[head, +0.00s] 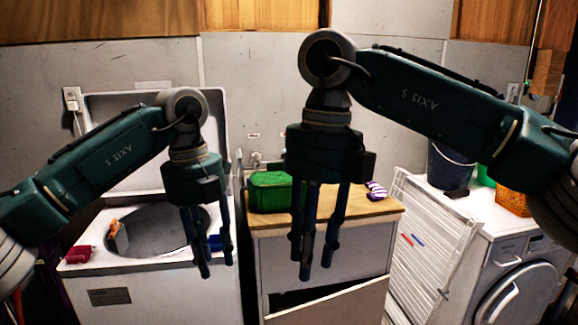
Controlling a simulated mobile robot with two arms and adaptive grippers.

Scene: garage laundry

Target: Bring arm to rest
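My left gripper (214,262) hangs fingers-down in front of the top-loading washer (160,275) at the left. Its fingers are apart and nothing shows between them. My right gripper (312,262) hangs fingers-down in front of the wooden-topped cabinet (375,212) in the middle. Its fingers are also apart with nothing visible between them. Both arms come in from the sides, raised, with the wrists bent down.
The washer lid (150,105) stands open behind my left arm. A red item (78,254) lies on its rim. A green container (270,192) stands on the cabinet. A white drying rack (425,245) leans beside the front-loading washer (515,285), which carries a dark bucket (450,166).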

